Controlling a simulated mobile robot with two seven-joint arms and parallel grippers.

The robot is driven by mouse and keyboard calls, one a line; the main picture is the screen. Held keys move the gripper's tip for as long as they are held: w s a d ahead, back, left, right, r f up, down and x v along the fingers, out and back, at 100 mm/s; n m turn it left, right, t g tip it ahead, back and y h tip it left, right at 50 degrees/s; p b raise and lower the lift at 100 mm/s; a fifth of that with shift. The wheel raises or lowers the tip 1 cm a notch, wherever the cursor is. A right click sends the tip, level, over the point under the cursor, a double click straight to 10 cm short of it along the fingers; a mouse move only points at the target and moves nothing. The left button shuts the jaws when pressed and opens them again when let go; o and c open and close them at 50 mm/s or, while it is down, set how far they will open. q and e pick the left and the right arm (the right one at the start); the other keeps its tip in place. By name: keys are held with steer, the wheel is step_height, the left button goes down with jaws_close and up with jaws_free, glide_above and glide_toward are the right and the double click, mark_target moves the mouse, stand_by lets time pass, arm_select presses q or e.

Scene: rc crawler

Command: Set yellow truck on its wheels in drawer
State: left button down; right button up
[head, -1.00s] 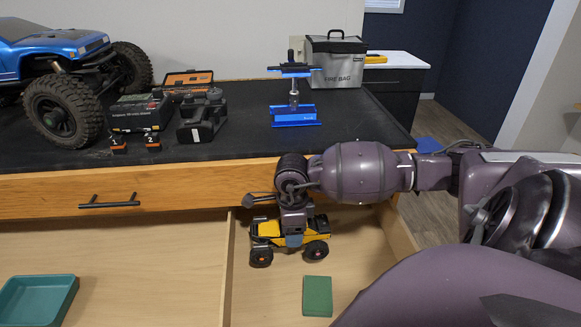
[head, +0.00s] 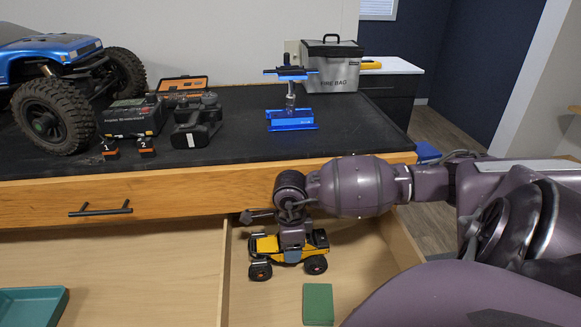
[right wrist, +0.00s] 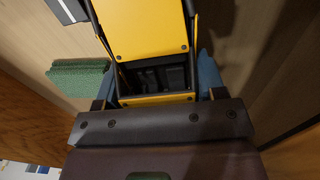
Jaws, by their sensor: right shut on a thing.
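The yellow truck (head: 268,246) is upright, wheels down, in the right compartment of the open drawer (head: 226,270). My right gripper (head: 292,254) reaches down over the truck from above and is shut on its body. In the right wrist view the truck's yellow panels (right wrist: 145,28) lie between the blue-grey fingers of my right gripper (right wrist: 155,82). The truck's wheels look at or very near the drawer floor; I cannot tell whether they touch. My left gripper does not show in the head view.
A green block (head: 318,304) lies in front of the truck. A teal tray (head: 60,300) is in the left compartment. The bench (head: 225,140) above holds a blue crawler (head: 50,48), a charger (head: 130,118), a blue stand (head: 291,120) and a fire bag (head: 333,68).

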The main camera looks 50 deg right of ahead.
steer(key=shift+f, duration=0.2)
stand_by(0.3)
steer(key=o, duration=1.2)
steer(key=shift+o, duration=0.2)
step_height(320, 180, up, 11)
steer(key=shift+f+p, duration=0.1)
steer(key=shift+p, duration=0.4)
